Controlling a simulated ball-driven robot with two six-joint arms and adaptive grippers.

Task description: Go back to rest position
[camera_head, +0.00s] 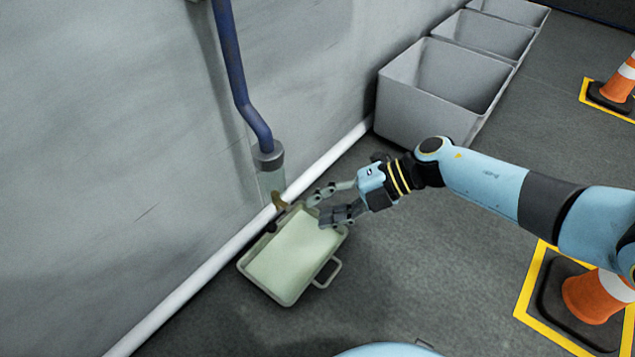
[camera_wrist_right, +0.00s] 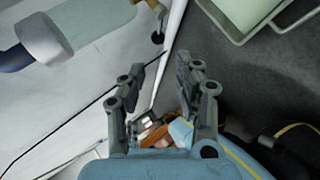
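My right gripper (camera_head: 319,209) reaches in from the right in the head view, above the far right corner of a tray with pale green liquid or lining. Its two fingers are spread apart. In the right wrist view the fingers (camera_wrist_right: 158,68) stand well apart with nothing held between their tips. An orange and white shape (camera_wrist_right: 158,132) shows between the finger bases; I cannot tell what it is. My left gripper is not in view.
The tray (camera_head: 244,263) lies on the floor against the wall, under a blue pipe (camera_head: 238,80) with a brass tap (camera_head: 279,201). Grey bins (camera_head: 418,113) line the wall behind. Orange cones (camera_head: 622,82) stand at the right. The floor between is clear.

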